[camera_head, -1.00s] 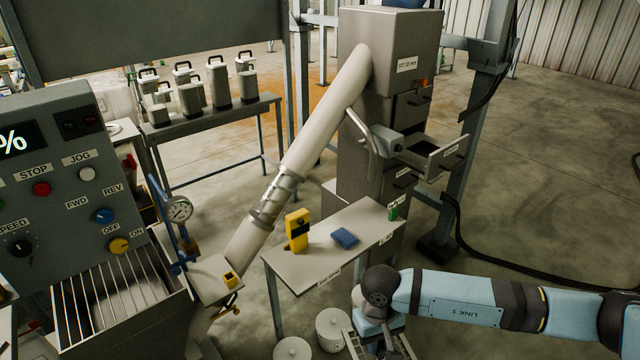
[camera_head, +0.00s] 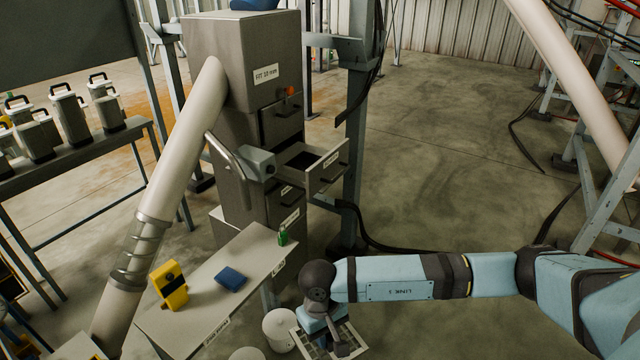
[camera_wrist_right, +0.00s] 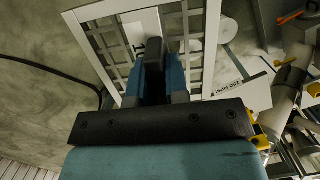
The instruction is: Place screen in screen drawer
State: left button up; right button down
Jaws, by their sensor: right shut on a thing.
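The screen (camera_head: 352,337) is a pale rectangular frame with a grid, at the bottom of the head view and partly cut off. My right gripper (camera_head: 324,335) is shut on it; in the right wrist view the fingers (camera_wrist_right: 155,65) grip the screen (camera_wrist_right: 197,45) at a pale plate in its middle. The open drawer (camera_head: 327,172) sticks out of the tall grey cabinet (camera_head: 229,48). Its inside looks dark and empty where it shows, and its label is too small to read. The screen is below and in front of the drawer, apart from it. My left gripper is not in view.
A small table (camera_head: 200,310) holds a yellow device (camera_head: 170,286), a blue item (camera_head: 230,279) and a green item (camera_head: 282,236). White round containers (camera_head: 279,328) stand below. A sloping pipe (camera_head: 170,180) meets the cabinet. A post (camera_head: 355,130) stands just right of the drawer. Floor farther right is mostly clear.

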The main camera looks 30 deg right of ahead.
aim_at(310, 161)
jog(key=i+l+z, duration=0.1)
jog(key=i+l, duration=0.65)
